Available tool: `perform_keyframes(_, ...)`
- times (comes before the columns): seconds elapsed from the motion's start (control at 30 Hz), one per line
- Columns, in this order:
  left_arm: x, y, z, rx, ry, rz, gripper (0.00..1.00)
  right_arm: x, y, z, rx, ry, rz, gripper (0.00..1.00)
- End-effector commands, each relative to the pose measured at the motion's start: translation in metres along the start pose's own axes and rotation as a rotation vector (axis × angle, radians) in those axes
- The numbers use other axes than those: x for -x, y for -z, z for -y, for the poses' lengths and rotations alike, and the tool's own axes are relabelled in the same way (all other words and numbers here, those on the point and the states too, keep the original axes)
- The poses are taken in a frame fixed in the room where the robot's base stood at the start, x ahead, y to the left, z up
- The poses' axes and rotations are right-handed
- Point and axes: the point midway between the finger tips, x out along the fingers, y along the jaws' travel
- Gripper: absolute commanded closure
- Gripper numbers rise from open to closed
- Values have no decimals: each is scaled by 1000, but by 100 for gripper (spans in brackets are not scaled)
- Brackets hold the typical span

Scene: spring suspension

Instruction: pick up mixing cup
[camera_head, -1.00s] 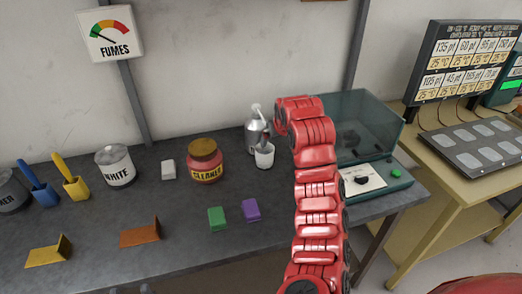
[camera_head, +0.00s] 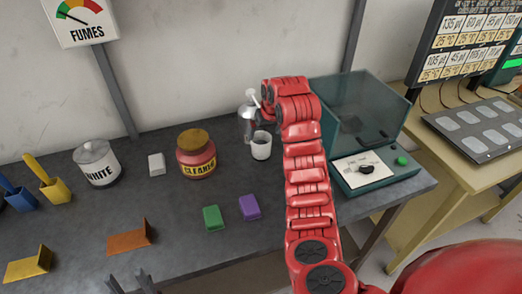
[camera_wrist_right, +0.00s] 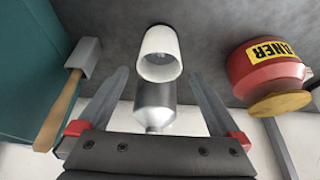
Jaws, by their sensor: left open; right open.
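The mixing cup, a small pale cup (camera_head: 261,148), stands upright on the dark bench in front of a metal spray bottle (camera_head: 246,125). In the right wrist view the cup (camera_wrist_right: 160,50) lies between and slightly beyond the tips of my open right gripper (camera_wrist_right: 160,73), with the bottle (camera_wrist_right: 155,100) showing between the fingers. The fingers are apart from the cup. In the head view my red right arm hides most of the right gripper. My left gripper (camera_head: 132,284) is open and empty at the bottom edge, far from the cup.
A red cleaner jar (camera_head: 196,155) stands left of the cup. A teal glass-hooded machine (camera_head: 375,182) is to its right. Green (camera_head: 213,218) and purple (camera_head: 249,207) blocks lie in front. In the wrist view a grey block with a wooden handle (camera_wrist_right: 62,108) sits near one finger.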

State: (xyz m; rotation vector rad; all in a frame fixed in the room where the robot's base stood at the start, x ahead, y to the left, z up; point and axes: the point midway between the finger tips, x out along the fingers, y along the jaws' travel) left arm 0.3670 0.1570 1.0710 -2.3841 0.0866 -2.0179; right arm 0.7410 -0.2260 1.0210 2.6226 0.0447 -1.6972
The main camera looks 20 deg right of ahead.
Motion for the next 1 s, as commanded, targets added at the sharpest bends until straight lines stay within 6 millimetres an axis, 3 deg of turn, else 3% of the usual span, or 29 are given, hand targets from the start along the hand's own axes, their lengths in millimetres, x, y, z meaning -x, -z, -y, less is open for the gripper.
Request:
perform_keyframes(0.07,-12,2,1,0,0,0,50,-15,0,2,2,2,7,0)
perform_keyframes(0.2,-17,3,1,0,0,0,50,-37,0,1,1,1,4,0)
perform_keyframes(0.43,-22,4,1,0,0,0,50,-50,0,0,0,-1,3,0)
perform_keyframes(0.67,-42,7,2,0,0,0,50,-76,-3,1,0,1,7,0)
perform_keyframes(1.0,-44,8,2,0,0,0,50,-99,-2,0,1,-1,1,0)
